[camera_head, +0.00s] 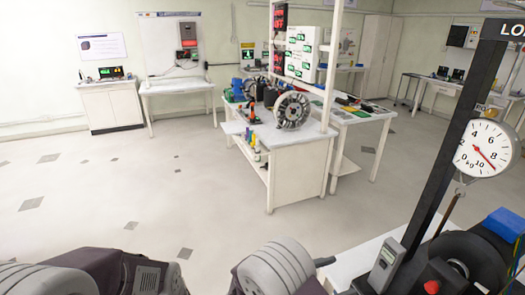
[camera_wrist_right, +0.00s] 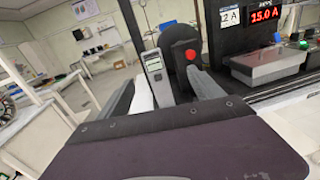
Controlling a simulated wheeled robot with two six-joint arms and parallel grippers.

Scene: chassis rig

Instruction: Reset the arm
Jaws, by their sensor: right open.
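My right arm (camera_head: 275,268), a grey ribbed and dark link, comes in at the bottom middle of the head view. In the right wrist view my right gripper (camera_wrist_right: 164,95) is open, its grey fingers spread apart above the dark wrist body. I see nothing held between them. A grey handheld meter (camera_wrist_right: 154,72) shows beyond and between the fingers. My left arm (camera_head: 100,270) lies low at the bottom left of the head view. Its fingers cannot be made out.
A bench at the right holds a dark post (camera_head: 440,150) with a dial scale (camera_head: 484,148), the meter (camera_head: 387,262) and a black machine (camera_head: 470,262) with a red knob. A white workbench (camera_head: 300,160) stands mid-room. Floor (camera_head: 110,190) at left is clear.

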